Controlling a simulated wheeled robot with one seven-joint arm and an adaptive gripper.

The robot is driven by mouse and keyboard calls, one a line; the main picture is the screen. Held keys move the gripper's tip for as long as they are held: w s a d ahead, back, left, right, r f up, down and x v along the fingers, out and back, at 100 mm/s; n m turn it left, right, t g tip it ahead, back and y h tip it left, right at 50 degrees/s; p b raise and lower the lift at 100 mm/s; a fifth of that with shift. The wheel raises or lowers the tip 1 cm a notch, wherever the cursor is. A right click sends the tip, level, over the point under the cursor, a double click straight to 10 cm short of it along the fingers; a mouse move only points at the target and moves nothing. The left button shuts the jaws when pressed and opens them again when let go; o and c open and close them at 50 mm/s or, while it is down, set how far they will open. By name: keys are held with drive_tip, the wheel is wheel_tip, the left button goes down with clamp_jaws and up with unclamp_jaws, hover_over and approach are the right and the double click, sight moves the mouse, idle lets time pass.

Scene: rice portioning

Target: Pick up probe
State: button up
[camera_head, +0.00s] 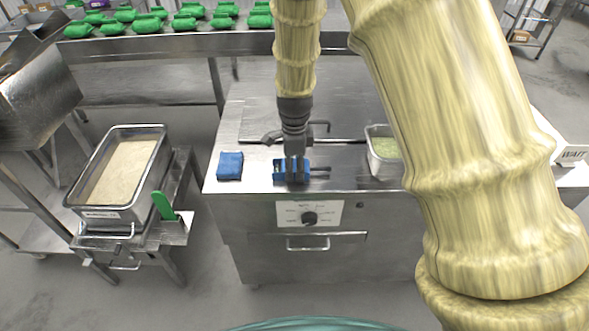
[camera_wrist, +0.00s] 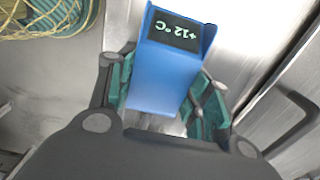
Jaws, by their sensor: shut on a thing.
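The probe (camera_head: 306,164) is a blue device with a dark stem pointing right, at the front of the steel counter. In the wrist view the probe (camera_wrist: 166,85) shows a dark display reading "+12 °C". My gripper (camera_head: 292,178) points down over the probe in the head view. In the wrist view my gripper (camera_wrist: 160,100) has its green-padded fingers on both sides of the blue body, shut on it. The head view does not clearly show whether the probe still touches the counter.
A blue folded cloth (camera_head: 230,166) lies left of the probe. A rice-filled pan (camera_head: 118,170) with a green-handled tool (camera_head: 163,205) is on a stand at left. Green packs (camera_head: 145,24) line the back table.

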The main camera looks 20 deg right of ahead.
sight(295, 165)
wheel_tip(295, 165, up, 4)
drive_tip(key=p, duration=0.3)
drive_tip(key=shift+f+p, duration=0.1)
drive_tip(key=shift+p, duration=0.3)
drive_tip(key=s+a+r+p, duration=0.1)
drive_tip(key=s+a+p, duration=0.45)
drive_tip(key=s, duration=0.85)
wheel_tip(295, 165, up, 6)
drive_tip(key=a+p, duration=0.1)
drive_tip(key=p, duration=0.4)
drive_tip(key=shift+s+a, duration=0.2)
drive_tip(key=shift+a, duration=0.05)
drive_tip(key=shift+w, duration=0.1)
